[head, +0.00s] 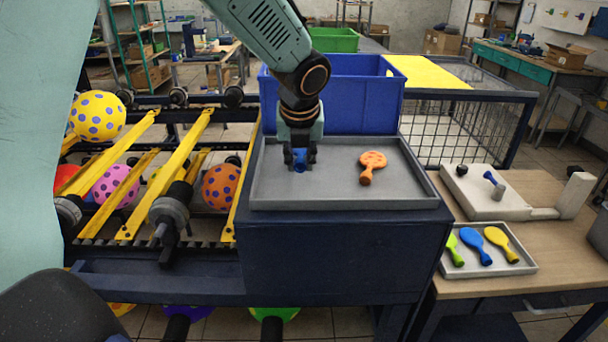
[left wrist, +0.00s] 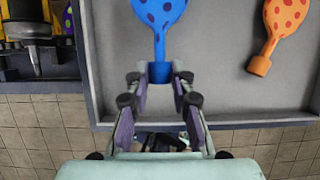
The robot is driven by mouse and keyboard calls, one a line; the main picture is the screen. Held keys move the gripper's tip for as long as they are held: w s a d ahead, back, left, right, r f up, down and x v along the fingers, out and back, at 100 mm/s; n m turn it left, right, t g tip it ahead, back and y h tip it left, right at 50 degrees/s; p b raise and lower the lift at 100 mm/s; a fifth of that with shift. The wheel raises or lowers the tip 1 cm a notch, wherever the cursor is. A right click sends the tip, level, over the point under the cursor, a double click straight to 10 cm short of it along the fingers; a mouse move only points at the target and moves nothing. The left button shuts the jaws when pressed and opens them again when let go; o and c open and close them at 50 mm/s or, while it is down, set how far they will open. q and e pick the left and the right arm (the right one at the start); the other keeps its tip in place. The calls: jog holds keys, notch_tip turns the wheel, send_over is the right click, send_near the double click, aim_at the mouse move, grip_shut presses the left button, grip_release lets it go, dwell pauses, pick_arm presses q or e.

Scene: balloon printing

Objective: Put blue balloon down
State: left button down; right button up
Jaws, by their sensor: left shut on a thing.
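My left gripper (head: 299,160) points down over the left part of a grey tray (head: 330,193). It is shut on the neck of the blue balloon (head: 300,154), which is mostly hidden behind the gripper in the head view. In the left wrist view the blue balloon (left wrist: 158,15) shows dark spots, and its neck sits between the fingertips (left wrist: 159,80). The balloon is at or just above the tray floor; I cannot tell if it touches. An orange spotted balloon (head: 372,164) lies to the right in the tray. My right gripper is not in view.
A blue bin (head: 345,100) stands behind the tray. A yellow-railed rack (head: 140,190) with round spotted balloons is at the left. At the right, a small tray (head: 500,268) holds green, blue and yellow balloons beside a white device (head: 490,200). The tray's middle is bare.

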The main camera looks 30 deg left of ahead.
aim_at(302, 172)
pick_arm(q)
jog(key=shift+f, duration=0.45)
jog(key=shift+s+d+f+b, duration=0.25)
jog(key=shift+d+f+b, duration=0.1)
jog(key=shift+d+f, duration=0.65)
jog(key=shift+w+a+f, duration=0.15)
jog(key=shift+a, duration=0.3)
jog(key=c, duration=1.4)
grip_release()
jog(key=shift+w+a+f, duration=0.15)
jog(key=shift+a+f, duration=0.05)
jog(key=shift+a, duration=0.2)
jog(key=shift+c, duration=0.2)
jog(key=o, duration=0.3)
jog(key=shift+d+r, duration=0.15)
jog(key=shift+d, duration=0.2)
jog(key=shift+s+d+r, duration=0.15)
jog(key=shift+s+d, duration=0.05)
jog(key=shift+d, duration=0.1)
jog(key=shift+a, duration=0.3)
jog(key=shift+a+r, duration=0.1)
jog(key=shift+r, duration=0.3)
jog(key=p+v, duration=0.2)
jog(key=v, duration=0.9)
jog(key=shift+d, duration=0.35)
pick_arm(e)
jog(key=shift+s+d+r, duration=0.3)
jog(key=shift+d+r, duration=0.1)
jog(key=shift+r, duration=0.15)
